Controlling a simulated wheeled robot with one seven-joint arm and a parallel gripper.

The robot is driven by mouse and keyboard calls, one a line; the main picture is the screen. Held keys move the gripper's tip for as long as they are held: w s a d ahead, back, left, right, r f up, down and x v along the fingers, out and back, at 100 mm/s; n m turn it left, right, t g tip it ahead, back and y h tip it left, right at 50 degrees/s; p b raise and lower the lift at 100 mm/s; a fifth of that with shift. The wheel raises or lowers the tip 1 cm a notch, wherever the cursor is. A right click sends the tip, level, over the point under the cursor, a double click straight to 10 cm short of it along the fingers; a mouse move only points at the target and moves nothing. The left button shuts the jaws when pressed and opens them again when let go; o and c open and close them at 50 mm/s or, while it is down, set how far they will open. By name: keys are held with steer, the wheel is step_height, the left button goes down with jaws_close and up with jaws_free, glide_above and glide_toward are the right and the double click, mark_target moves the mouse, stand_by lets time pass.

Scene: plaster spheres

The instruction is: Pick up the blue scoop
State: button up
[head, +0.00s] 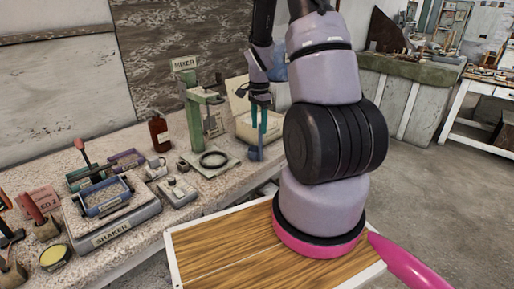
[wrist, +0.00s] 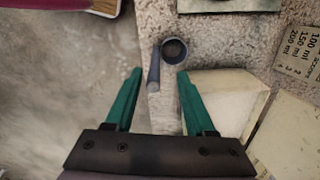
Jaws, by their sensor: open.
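The blue scoop (wrist: 175,51) shows in the wrist view as a small round cup with a short handle (wrist: 154,70), near the bench edge. The handle points back between the fingertips of my gripper (wrist: 159,74). My gripper has two teal fingers, spread open with nothing clamped between them; whether they touch the handle I cannot tell. In the head view, my gripper (head: 259,128) points down over the bench's right part, with the blue scoop (head: 254,153) just under it, small and partly hidden.
A pale box (wrist: 222,98) lies close to the right finger in the wrist view. A shaker (head: 112,225) and several small tools crowd the bench's left part.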

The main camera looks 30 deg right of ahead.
glide_above(255, 153)
steer(key=d, duration=0.2)
step_height(255, 153, down, 6)
steer(key=shift+s+r, duration=0.2)
steer(key=shift+s, duration=0.15)
steer(key=shift+c, duration=0.3)
jaws_close()
stand_by(0.8)
